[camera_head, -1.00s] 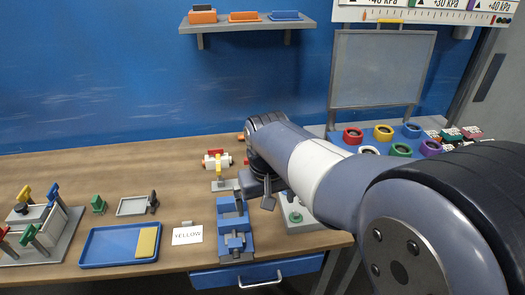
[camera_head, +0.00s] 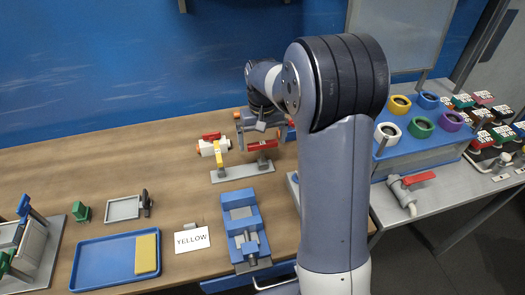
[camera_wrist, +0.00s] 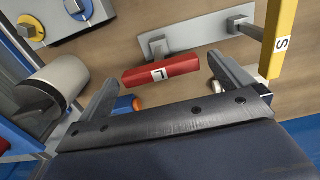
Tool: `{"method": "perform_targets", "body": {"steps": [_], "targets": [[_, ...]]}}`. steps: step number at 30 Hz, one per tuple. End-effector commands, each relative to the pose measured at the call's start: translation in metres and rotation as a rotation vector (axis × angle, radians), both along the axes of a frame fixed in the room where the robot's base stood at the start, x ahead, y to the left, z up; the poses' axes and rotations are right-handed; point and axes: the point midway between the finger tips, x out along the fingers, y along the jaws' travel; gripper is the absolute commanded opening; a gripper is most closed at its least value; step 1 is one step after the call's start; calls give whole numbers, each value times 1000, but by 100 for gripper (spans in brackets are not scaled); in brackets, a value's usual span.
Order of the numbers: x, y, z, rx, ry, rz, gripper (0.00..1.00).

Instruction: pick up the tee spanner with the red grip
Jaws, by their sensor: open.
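The red grip of the tee spanner (camera_head: 263,145) is a short bar with a white letter label, on a grey stand plate (camera_head: 232,175). In the wrist view the red grip (camera_wrist: 160,71) lies between my two fingers, its length running along the gap between them. My gripper (camera_head: 259,134) is open and empty, pointing down above the stand. The wrist view shows both fingers of my gripper (camera_wrist: 162,72) apart; I cannot tell the remaining height above the grip. A tee spanner with a yellow grip (camera_head: 219,153) stands beside it on the left, also in the wrist view (camera_wrist: 283,32).
A white fitting with red parts (camera_head: 211,146) lies behind the yellow grip. A blue vise (camera_head: 243,222) stands in front of the stand. A blue tray (camera_head: 95,265), a YELLOW card (camera_head: 192,239) and a grey tray (camera_head: 122,208) are left. The bench behind the small tray is clear.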

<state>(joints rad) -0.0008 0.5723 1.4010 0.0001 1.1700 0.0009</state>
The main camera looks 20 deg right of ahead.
Motion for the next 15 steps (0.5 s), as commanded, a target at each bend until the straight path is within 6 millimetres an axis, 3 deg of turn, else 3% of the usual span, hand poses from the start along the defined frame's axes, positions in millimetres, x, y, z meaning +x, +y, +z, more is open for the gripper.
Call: {"method": "perform_targets", "body": {"steps": [10, 15], "targets": [[1, 0, -43, 0, 2, 0, 100], [1, 0, -53, 0, -1, 0, 100]]}}
